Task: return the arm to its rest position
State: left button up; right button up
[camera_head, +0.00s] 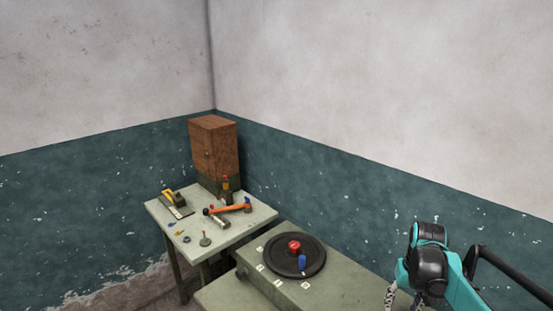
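My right arm, teal and black, comes in from the right edge at the lower right. Its gripper (403,299) points down at the bottom edge, to the right of the round black plate. Parts of its fingers show, but the tips are cut off by the frame, so I cannot tell whether it is open or shut. I see nothing held in the part that shows. My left arm and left gripper are not in view.
A green-grey bench (335,290) bears a round black plate (276,262) with a red knob (294,246) and a blue piece (302,263). Walls close the back.

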jog(key=s+a+f+n+t+b, duration=0.1)
jog(key=s+a+t+b, duration=0.1)
jog(key=s+a, duration=0.4)
jog(key=s+a+f+n+t+b, duration=0.1)
jog(key=s+a+t, duration=0.3)
jog(key=a, duration=1)
jog(key=s+n, duration=0.1)
jog(key=s, duration=0.1)
jog(key=shift+s+a+f+t+b, duration=0.3)
jog(key=shift+b, duration=0.1)
